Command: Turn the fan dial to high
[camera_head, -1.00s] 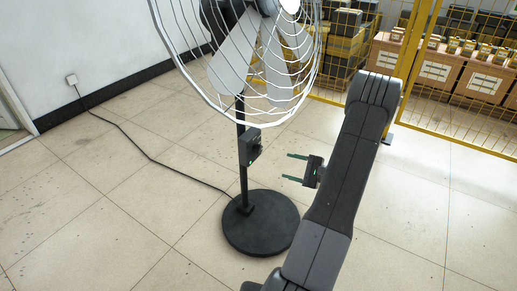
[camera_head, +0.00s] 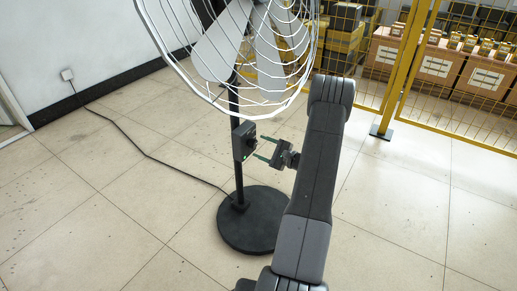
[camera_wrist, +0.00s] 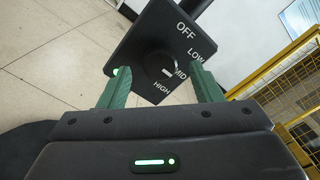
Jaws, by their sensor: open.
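The fan (camera_head: 240,60) stands on a black pole with a round base (camera_head: 252,220). Its dark control box (camera_head: 244,141) is on the pole below the cage. In the wrist view the box (camera_wrist: 150,38) carries the labels OFF, LOW, MID and HIGH around a dark round dial (camera_wrist: 153,68). The dial's white mark seems to point towards MID. My gripper (camera_head: 264,147) is open, with its green fingertips close to the box face. In the wrist view my gripper (camera_wrist: 160,82) has one finger on each side of the dial; contact cannot be told.
A black cable (camera_head: 150,158) runs over the tiled floor from the fan to a wall socket (camera_head: 67,75). A yellow mesh fence (camera_head: 400,75) with boxes behind it stands at the back right. The floor around the fan base is otherwise clear.

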